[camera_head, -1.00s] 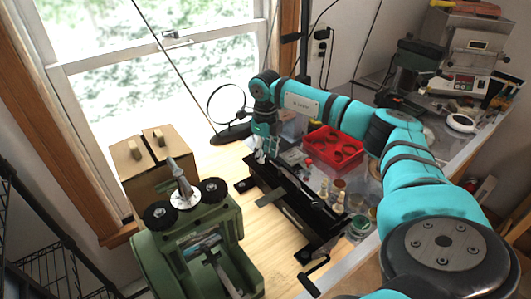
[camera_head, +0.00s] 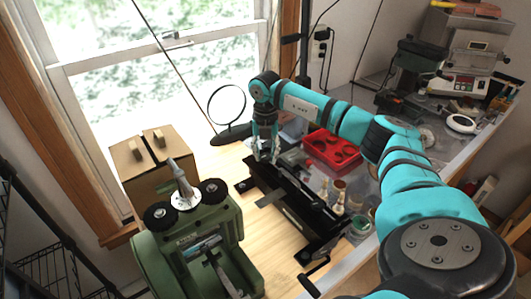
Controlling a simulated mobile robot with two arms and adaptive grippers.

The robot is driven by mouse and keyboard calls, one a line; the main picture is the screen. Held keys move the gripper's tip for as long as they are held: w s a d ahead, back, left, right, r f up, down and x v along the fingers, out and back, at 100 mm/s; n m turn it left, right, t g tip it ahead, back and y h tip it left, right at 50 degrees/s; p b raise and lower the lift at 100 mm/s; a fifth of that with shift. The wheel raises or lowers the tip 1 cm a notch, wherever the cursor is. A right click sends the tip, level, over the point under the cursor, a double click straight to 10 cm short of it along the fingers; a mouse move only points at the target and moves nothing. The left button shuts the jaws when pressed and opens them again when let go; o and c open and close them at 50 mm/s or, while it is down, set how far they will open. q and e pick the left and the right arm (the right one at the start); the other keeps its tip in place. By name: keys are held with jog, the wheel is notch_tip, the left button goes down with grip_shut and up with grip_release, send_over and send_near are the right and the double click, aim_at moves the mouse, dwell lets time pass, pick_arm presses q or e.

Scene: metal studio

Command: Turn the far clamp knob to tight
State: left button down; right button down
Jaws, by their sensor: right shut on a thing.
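A long black clamping device (camera_head: 300,208) lies on the wooden bench, running from its far left end to a crank handle (camera_head: 314,272) at its near end. My right gripper (camera_head: 266,158) points down at the far end of this device. Its fingers are shut on the far clamp knob, which they mostly hide. The knob's exact angle cannot be made out. My left gripper is not in view.
A green machine (camera_head: 200,245) with two black knobs stands at the left front, beside a cardboard box (camera_head: 150,170). A round magnifier (camera_head: 227,103) stands behind my gripper. A red tray (camera_head: 332,147), small bottles and jars lie to the right.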

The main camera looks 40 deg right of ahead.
aim_at(266, 156)
jog(key=shift+w+d+r+m, duration=0.1)
jog(key=shift+r+m, duration=0.1)
jog(key=shift+m, duration=0.9)
jog(key=c, duration=1.4)
grip_release()
jog(key=o, duration=0.4)
jog(key=shift+f, duration=0.1)
notch_tip(266, 156, up, 12)
